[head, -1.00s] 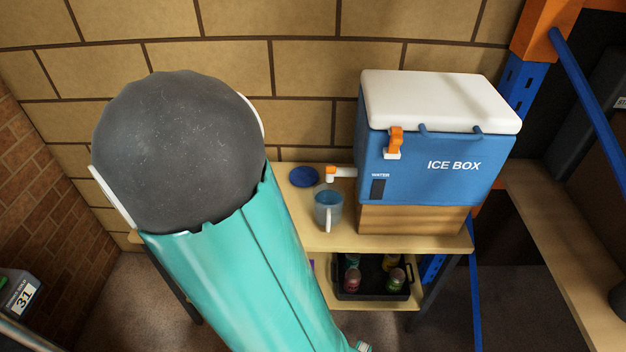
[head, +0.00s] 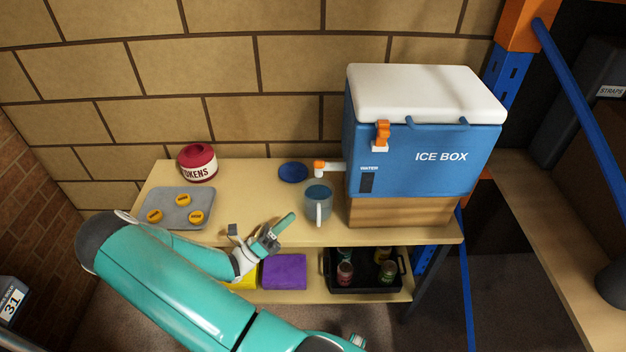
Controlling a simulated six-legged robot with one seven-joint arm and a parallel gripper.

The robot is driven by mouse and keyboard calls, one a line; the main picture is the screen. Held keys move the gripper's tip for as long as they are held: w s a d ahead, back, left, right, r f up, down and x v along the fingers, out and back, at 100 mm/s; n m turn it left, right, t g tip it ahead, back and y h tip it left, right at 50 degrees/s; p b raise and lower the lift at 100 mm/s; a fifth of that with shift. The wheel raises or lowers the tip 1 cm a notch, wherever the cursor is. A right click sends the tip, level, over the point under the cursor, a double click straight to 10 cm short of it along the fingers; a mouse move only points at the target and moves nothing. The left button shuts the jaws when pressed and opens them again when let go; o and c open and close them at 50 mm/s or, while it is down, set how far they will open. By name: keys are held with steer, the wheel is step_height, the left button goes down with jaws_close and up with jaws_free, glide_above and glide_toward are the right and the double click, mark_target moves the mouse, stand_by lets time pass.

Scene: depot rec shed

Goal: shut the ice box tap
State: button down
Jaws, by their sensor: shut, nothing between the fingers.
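The ice box (head: 415,160) is blue with a white lid and an orange latch, and stands on a wooden block on the table. Its tap (head: 322,167) is a white spout with an orange top, sticking out from the box's left side. A grey mug (head: 317,204) stands upright below the tap, with blue showing inside its rim. I cannot tell whether water is running. My gripper (head: 284,224) is shut and empty, over the table's front edge, left of the mug and apart from it and the tap.
A blue disc (head: 293,172) lies left of the tap. A red tokens pot (head: 198,163) and a grey tray (head: 178,222) with yellow tokens are at the left. The lower shelf holds a purple block (head: 284,272) and a black tray (head: 336,284) of jars. Blue-orange racking stands right.

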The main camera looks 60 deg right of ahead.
steer(key=shift+d+f+n+t+h, duration=0.2)
steer(key=shift+d+n+t+h, duration=0.1)
steer(key=shift+n+h, duration=0.3)
glide_toward(319, 164)
steer(key=s+d+r, duration=0.1)
steer(key=s+d, duration=0.3)
steer(key=shift+w+d+r, duration=0.2)
steer(key=shift+d+r, duration=0.1)
steer(key=shift+d, duration=0.05)
